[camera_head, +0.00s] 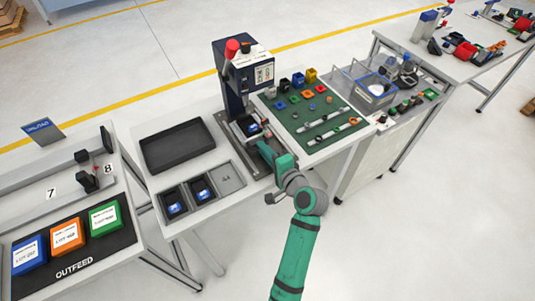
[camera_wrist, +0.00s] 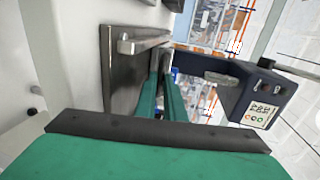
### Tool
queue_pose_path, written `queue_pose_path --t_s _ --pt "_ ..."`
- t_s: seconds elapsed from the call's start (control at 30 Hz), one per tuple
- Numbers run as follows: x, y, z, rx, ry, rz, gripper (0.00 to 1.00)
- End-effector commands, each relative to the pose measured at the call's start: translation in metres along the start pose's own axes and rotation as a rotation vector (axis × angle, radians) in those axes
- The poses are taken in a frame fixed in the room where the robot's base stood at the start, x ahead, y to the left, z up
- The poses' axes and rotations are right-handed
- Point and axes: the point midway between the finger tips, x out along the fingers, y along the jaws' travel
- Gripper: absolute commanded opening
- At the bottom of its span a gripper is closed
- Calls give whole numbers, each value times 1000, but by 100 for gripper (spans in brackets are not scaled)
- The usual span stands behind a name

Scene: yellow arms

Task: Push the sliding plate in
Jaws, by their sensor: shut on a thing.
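The press (camera_head: 243,75) is a dark blue machine with a red knob, standing on the middle bench. Its sliding plate (camera_head: 239,134) is at the front of its base, below the press head, with a small dark and blue part (camera_head: 252,128) on it. My gripper (camera_head: 264,147) reaches in at the plate's front edge, shut on the plate; the exact grip is hard to make out. In the wrist view my two green fingers (camera_wrist: 163,85) are close together and point toward the press (camera_wrist: 235,90). The contact at the fingertips is mostly hidden there.
Left of the press are an empty black tray (camera_head: 177,146) and a grey tray (camera_head: 229,179) with two dark-blue parts in its compartments. A green mat (camera_head: 300,135) with small parts and tools lies to the right. The outfeed bench stands further left.

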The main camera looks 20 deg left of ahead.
Motion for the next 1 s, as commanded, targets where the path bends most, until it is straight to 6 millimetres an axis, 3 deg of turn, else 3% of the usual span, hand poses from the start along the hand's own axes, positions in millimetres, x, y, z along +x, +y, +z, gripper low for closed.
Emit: queue_pose_path --t_s 0.13,0.17,0.57,1.0 --pt "3 -2 0 -3 0 -4 0" --pt "3 -2 0 -3 0 -4 16" --pt "-4 -1 -1 -1 3 -2 17" --pt "-76 -1 2 -2 -2 -3 17"
